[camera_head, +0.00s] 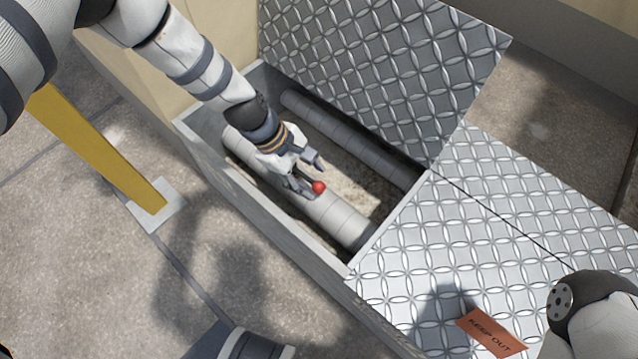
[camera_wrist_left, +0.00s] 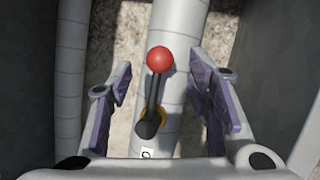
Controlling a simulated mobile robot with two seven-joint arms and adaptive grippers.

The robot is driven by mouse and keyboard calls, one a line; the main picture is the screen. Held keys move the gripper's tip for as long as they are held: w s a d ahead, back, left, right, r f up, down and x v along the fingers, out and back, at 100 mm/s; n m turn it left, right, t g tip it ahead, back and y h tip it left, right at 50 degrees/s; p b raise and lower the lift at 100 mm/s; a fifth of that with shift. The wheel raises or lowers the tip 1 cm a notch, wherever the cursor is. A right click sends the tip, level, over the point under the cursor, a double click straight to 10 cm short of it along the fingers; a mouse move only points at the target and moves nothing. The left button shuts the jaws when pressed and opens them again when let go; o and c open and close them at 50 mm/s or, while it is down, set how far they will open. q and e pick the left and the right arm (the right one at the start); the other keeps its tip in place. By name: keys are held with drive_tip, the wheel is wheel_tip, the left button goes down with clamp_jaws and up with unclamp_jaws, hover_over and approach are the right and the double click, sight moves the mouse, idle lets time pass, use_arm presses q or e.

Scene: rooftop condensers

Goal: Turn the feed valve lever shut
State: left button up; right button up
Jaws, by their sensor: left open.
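The feed valve lever is a dark bar with a red ball knob (camera_head: 319,187) at its end, on a pale wrapped pipe (camera_head: 345,222) inside an open trench. In the left wrist view the red knob (camera_wrist_left: 160,59) is at the top of the lever (camera_wrist_left: 154,95), which pivots near a yellow collar (camera_wrist_left: 160,116) on the pipe. My left gripper (camera_head: 308,179) reaches down into the trench at the lever. In the left wrist view its fingers (camera_wrist_left: 163,95) are apart, one on each side of the lever, with gaps visible. My right gripper is not visible.
A diamond-plate cover (camera_head: 380,70) stands raised behind the trench, and flat plates (camera_head: 440,240) cover its right part. An orange KEEP OUT tag (camera_head: 491,332) lies on them. A second pipe (camera_head: 345,135) runs along the far side. Trench walls (camera_head: 260,215) lie close around my gripper. A yellow post (camera_head: 100,150) stands left.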

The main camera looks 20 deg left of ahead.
sight(316, 184)
use_arm(q)
drive_tip(key=b+x, duration=0.1)
drive_tip(key=x, duration=0.2)
drive_tip(key=shift+d+f, duration=0.1)
drive_tip(key=shift+f, duration=0.1)
drive_tip(key=shift+c, duration=0.3)
clamp_jaws()
